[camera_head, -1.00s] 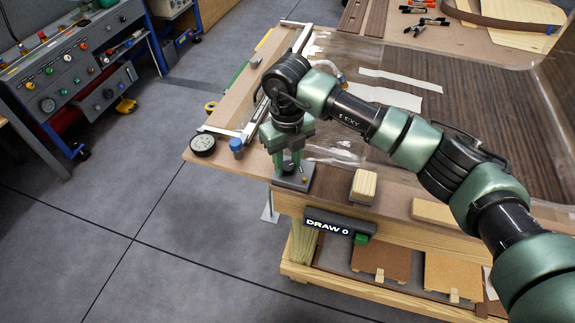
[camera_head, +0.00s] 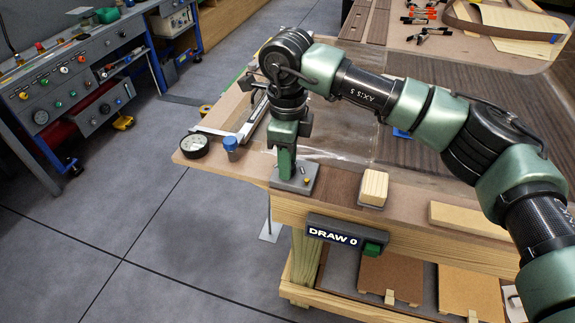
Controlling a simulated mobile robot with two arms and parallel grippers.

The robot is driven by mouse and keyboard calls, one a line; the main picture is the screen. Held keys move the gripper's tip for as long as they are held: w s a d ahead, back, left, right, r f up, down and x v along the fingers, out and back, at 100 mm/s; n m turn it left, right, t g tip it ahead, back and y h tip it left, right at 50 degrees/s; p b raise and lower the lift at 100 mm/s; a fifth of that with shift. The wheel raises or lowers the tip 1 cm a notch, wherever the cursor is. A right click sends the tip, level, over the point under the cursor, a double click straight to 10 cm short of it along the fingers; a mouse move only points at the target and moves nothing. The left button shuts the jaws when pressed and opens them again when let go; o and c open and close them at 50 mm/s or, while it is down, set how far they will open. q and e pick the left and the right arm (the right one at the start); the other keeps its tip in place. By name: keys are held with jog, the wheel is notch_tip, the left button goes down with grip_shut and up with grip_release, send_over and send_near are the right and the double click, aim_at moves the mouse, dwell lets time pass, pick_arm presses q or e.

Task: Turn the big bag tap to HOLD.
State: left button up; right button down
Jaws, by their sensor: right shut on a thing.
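The big bag tap shows as a grey base block (camera_head: 305,188) with a small brass-coloured part, on the near left corner of the bench. My right gripper (camera_head: 286,172) points straight down onto this block and is shut on the tap's handle, which its green fingers mostly hide. A dark sign (camera_head: 331,235) on the bench's front edge below reads "DRAW 0", with a green part at its right end. The handle's exact angle cannot be told. My left gripper is not in view.
A round dial gauge (camera_head: 194,146) and a blue-capped item (camera_head: 230,146) stand left of the gripper. A pale wooden block (camera_head: 374,187) is to its right. A wooden strip (camera_head: 470,220) lies farther right. Clamps (camera_head: 422,18) lie at the back.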

jog(key=shift+r+n, duration=0.1)
jog(key=shift+n, duration=0.2)
dwell(0.4)
jog(key=c, duration=1)
grip_release()
notch_tip(320, 180, up, 8)
jog(key=shift+f+b, duration=0.1)
jog(key=shift+b, duration=0.6)
jog(key=shift+f, duration=0.1)
